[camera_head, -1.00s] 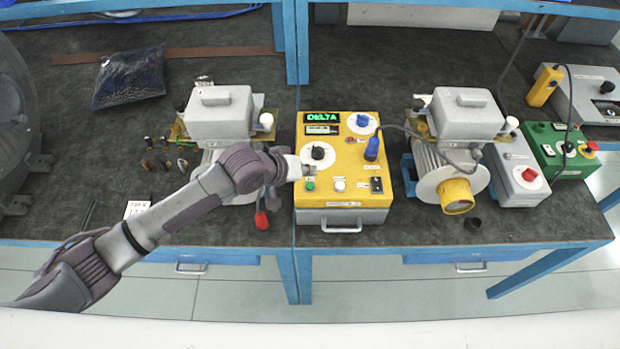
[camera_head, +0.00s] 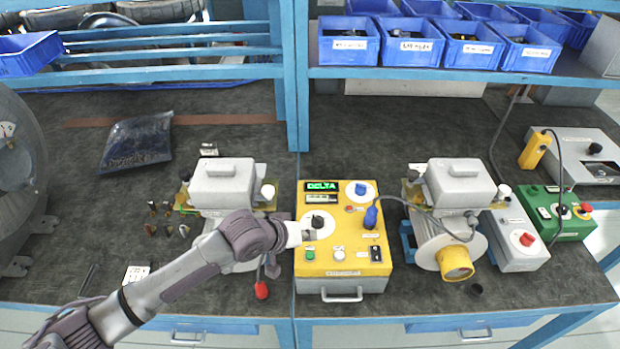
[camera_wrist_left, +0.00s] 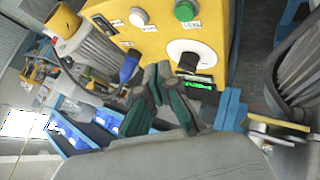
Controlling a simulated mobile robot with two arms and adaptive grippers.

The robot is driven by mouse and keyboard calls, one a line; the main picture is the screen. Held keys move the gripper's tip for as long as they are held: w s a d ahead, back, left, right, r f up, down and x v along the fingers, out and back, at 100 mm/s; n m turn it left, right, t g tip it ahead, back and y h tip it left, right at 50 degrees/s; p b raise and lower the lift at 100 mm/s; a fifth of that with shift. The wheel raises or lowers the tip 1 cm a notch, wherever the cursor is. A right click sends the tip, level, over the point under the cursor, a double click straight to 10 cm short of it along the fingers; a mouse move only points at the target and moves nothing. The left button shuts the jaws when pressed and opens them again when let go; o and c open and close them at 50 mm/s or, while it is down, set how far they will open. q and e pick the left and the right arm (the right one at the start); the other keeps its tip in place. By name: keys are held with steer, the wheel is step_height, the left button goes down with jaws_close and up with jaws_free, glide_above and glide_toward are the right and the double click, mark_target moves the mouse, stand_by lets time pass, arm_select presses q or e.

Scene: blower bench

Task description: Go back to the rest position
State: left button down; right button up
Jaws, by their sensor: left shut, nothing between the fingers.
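My left gripper (camera_head: 306,231) reaches in from the left and hovers at the left edge of the yellow control box (camera_head: 344,262), near its black knob (camera_head: 318,222). In the left wrist view the left gripper (camera_wrist_left: 157,78) is shut with nothing between its fingers. The same box (camera_wrist_left: 150,30) is beyond the fingertips there, with its green lit display, black knob and blue plug. Whether the fingers touch the box I cannot tell. My right gripper is not in view.
Grey blower units stand left (camera_head: 222,184) and right (camera_head: 460,182) of the box. A grey box with a red button (camera_head: 522,245) and a green box (camera_head: 560,215) are at the right. Blue bins (camera_head: 408,45) line the upper shelf. A dark bag (camera_head: 138,143) lies at the left.

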arm_select(q)
steer(key=s+a+m, duration=0.1)
steer(key=s+m, duration=0.1)
steer(key=s, duration=0.8)
steer(key=s+a+f+g+y, duration=0.25)
steer(key=s+a+y, duration=0.45)
steer(key=s+a, duration=1.1)
step_height(320, 180, down, 29)
steer(key=g+b, duration=0.2)
steer(key=b, duration=0.2)
steer(key=s+a+f+b, duration=0.2)
steer(key=s+f, duration=0.6)
steer(key=f, duration=0.2)
steer(key=s+a+f+b, duration=0.1)
steer(key=s+a+f, duration=0.1)
steer(key=s+f, duration=0.7)
step_height(320, 180, down, 2)
steer(key=shift+g+b, duration=0.35)
